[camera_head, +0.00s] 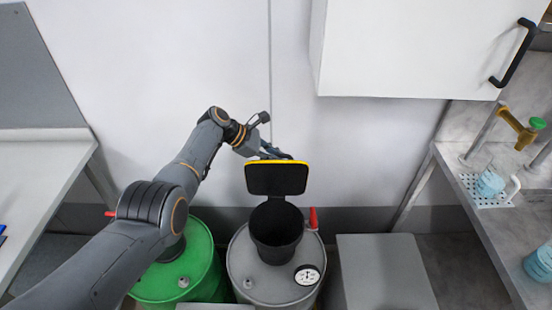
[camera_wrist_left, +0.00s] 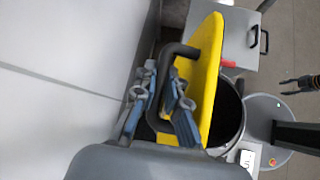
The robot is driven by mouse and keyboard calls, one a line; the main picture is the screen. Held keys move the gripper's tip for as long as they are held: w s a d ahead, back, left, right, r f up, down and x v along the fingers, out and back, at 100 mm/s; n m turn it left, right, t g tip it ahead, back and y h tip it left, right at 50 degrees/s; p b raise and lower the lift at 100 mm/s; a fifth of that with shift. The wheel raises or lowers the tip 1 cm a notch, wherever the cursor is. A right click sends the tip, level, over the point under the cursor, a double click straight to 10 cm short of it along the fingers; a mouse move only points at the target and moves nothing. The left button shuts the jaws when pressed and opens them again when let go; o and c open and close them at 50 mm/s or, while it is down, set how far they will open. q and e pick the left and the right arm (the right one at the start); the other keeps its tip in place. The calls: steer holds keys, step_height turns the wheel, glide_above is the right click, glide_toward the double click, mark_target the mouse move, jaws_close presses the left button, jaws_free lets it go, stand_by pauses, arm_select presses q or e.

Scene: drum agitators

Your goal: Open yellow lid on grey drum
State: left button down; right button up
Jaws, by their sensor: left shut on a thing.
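The grey drum (camera_head: 240,262) stands at the centre of the head view, with a black funnel (camera_head: 275,235) on its top. The funnel's lid (camera_head: 277,180), dark inside with a yellow edge, stands raised and upright at the back. In the left wrist view the lid (camera_wrist_left: 208,70) shows its yellow outer face with a black bent handle (camera_wrist_left: 182,49). My left gripper (camera_head: 275,153) is behind the lid. In the wrist view its fingers (camera_wrist_left: 160,97) are closed around the handle. The lid hides part of the gripper in the head view.
A green drum (camera_head: 206,260) stands left of the grey one, under my left arm. A grey box (camera_head: 385,270) stands to the right. The wall (camera_head: 180,60) is close behind. A two-pronged shape (camera_wrist_left: 300,85), perhaps my right gripper, is too small to judge.

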stand_by(0.5)
arm_select(q)
steer(key=c, duration=1.7)
jaws_free()
steer(key=shift+o, duration=0.2)
steer(key=shift+a, duration=0.1)
steer(key=v, duration=1.1)
steer(key=shift+a+r, duration=0.2)
steer(key=shift+r, duration=0.15)
